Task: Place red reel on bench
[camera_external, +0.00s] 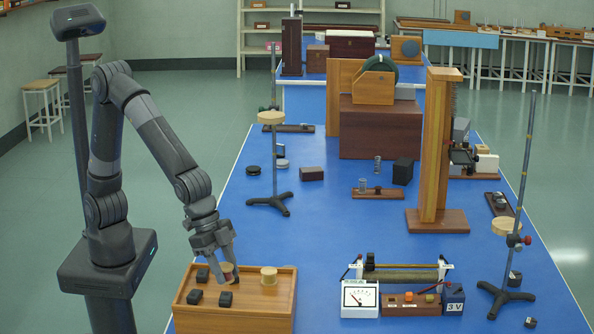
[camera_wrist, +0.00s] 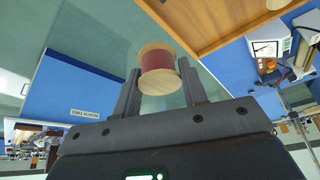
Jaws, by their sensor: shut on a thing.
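The red reel (camera_wrist: 157,62), with pale wooden end discs, is held between the two fingers of my gripper (camera_wrist: 159,72) in the wrist view. In the external view my gripper (camera_external: 228,272) points down over the wooden tray (camera_external: 232,320). The reel (camera_external: 227,268) is partly hidden there by the fingers. I cannot tell whether it touches the tray floor or hangs just above it. The blue bench top (camera_external: 335,222) extends behind and to the right of the tray.
The tray also holds a pale wooden reel (camera_external: 268,276) and several black blocks, one of them (camera_external: 226,299) near the front. To the right stand a white meter (camera_external: 360,298) and a retort stand (camera_external: 505,292). Another stand (camera_external: 271,200) is behind the tray. Bench between them is clear.

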